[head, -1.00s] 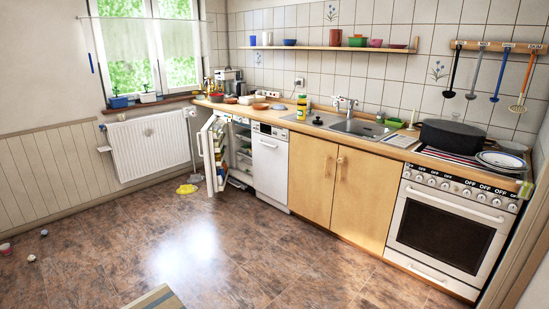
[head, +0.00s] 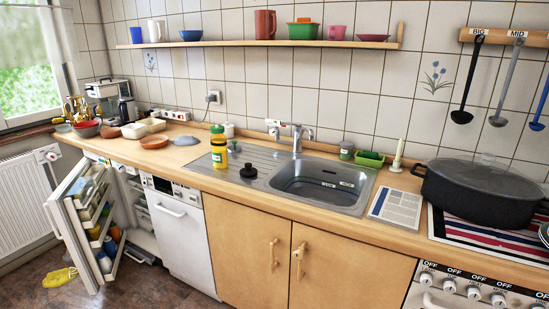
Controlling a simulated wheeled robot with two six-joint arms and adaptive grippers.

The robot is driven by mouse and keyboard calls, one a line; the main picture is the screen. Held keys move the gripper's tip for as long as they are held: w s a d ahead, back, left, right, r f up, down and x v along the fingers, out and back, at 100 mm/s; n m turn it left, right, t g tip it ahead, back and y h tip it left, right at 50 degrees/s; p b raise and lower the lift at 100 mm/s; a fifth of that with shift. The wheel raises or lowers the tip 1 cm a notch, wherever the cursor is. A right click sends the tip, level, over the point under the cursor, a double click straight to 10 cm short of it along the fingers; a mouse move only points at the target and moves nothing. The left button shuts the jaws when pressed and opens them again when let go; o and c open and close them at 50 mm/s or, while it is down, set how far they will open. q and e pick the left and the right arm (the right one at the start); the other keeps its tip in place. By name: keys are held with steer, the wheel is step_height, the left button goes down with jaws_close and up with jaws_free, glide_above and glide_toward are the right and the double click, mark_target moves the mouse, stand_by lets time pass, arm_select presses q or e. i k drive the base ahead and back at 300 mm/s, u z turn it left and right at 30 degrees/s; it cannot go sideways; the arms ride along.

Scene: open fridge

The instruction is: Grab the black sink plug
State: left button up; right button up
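The black sink plug (head: 249,171) sits on the metal drainboard (head: 228,182), just left of the sink basin (head: 322,186). It looks like a small black disc with a raised knob. A yellow bottle with a dark label (head: 219,154) stands close behind it to the left. Neither of my grippers shows in the head view.
The open fridge door (head: 78,218) juts out at the lower left. A tap (head: 297,138) rises behind the basin. A large black pot (head: 484,190) stands on the stove at the right. The counter's front edge by the drainboard is clear.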

mark_target(248, 172)
steer(key=z, duration=0.1)
steer(key=i, duration=1.95)
steer(key=z, duration=0.1)
